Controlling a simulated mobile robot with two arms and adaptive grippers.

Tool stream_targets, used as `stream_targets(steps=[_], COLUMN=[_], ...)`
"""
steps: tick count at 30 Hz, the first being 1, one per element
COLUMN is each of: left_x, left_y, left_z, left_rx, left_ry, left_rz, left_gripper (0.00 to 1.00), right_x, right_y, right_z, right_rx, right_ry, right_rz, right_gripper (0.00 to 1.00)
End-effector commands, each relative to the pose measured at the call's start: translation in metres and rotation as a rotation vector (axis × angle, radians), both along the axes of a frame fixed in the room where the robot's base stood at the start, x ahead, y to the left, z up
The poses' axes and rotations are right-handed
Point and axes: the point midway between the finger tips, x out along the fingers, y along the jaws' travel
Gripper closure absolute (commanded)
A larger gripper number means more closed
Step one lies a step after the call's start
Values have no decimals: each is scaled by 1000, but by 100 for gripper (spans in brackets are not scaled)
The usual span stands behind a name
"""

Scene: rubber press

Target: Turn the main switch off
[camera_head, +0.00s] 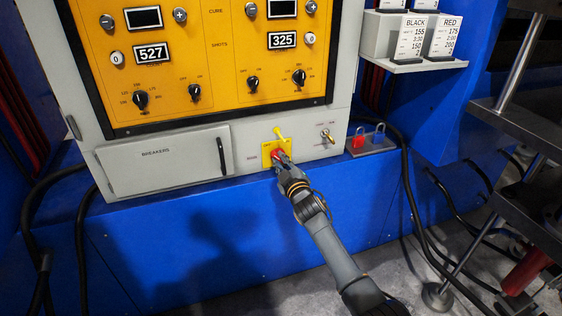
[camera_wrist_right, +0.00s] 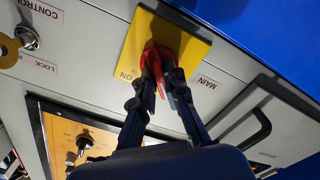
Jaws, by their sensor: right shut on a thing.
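The main switch is a red rotary handle on a yellow plate (camera_head: 267,147) low on the grey cabinet, right of the breakers door. My right gripper (camera_head: 280,160) reaches up to it from below right and covers part of the handle. In the right wrist view the red handle (camera_wrist_right: 150,60) sits between the two fingers of my right gripper (camera_wrist_right: 162,76), which are shut on it. The yellow plate (camera_wrist_right: 185,45) shows the word ON beside the handle and MAIN on the panel next to it. My left gripper is not in view.
The closed breakers door (camera_head: 165,162) is left of the switch. A key switch (camera_head: 327,136) is to the right, then a small shelf with red and blue padlocks (camera_head: 379,133). Yellow control panel (camera_head: 205,60) above. Black cables (camera_head: 412,200) hang at right.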

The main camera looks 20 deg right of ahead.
Motion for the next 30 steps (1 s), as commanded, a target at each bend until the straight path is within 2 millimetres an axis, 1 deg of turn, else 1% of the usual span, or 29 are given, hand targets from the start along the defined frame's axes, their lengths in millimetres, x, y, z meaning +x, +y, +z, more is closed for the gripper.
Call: stream_targets(steps=[7,18,19,22,30], left_x=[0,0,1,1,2], left_y=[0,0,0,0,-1], left_z=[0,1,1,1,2], left_rx=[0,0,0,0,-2], left_ry=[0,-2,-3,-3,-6], left_rz=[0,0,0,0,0], left_gripper=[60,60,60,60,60], right_x=[0,0,0,0,0], right_y=[0,0,0,0,0], right_z=[-1,-1,-1,-1,-1], right_rx=[-42,-48,-48,-47,-45], right_ry=[1,1,1,1,0], right_rz=[-1,0,0,-1,0], right_gripper=[100,100,86,66,65])
